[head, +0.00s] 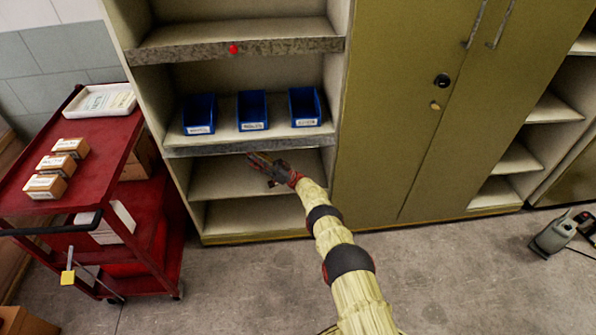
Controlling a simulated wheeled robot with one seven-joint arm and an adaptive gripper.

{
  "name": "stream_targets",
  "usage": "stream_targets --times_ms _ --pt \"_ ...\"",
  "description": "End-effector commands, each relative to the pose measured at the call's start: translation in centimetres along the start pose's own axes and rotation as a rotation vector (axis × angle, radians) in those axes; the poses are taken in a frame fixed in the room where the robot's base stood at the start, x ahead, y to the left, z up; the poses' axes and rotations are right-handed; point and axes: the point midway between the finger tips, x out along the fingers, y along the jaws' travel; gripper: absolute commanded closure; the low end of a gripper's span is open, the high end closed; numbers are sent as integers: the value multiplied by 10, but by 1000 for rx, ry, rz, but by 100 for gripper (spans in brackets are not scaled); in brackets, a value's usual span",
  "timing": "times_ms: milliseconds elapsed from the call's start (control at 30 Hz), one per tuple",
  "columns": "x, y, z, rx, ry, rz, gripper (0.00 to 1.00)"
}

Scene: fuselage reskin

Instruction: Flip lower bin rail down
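The lower bin rail (210,149) is a worn grey metal strip along the front edge of the shelf that holds the blue bins. It looks flush with the shelf edge; its exact tilt is hard to tell. My gripper (254,159) is just below the middle of this rail, its fingers pointing up and left. Whether it touches the rail cannot be told. The fingers are small and dark here, and their opening is unclear. Three blue bins, left (199,115), middle (252,111) and right (304,107), stand upright on the shelf behind the rail.
An upper rail (290,47) with a red knob (233,48) crosses the shelf above. A red cart (100,135) with small boxes stands at left. Closed olive cabinet doors (395,110) are at right. The lower shelves look empty. The grey floor (450,280) in front is clear.

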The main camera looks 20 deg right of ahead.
Motion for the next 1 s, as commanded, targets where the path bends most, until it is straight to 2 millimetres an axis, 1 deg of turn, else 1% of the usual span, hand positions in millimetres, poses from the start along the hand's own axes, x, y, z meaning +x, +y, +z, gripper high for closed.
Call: stream_targets --times_ms 467,1000 --pt "4 -4 -4 78 0 78 63" --pt "11 -12 -11 250 0 250 63"
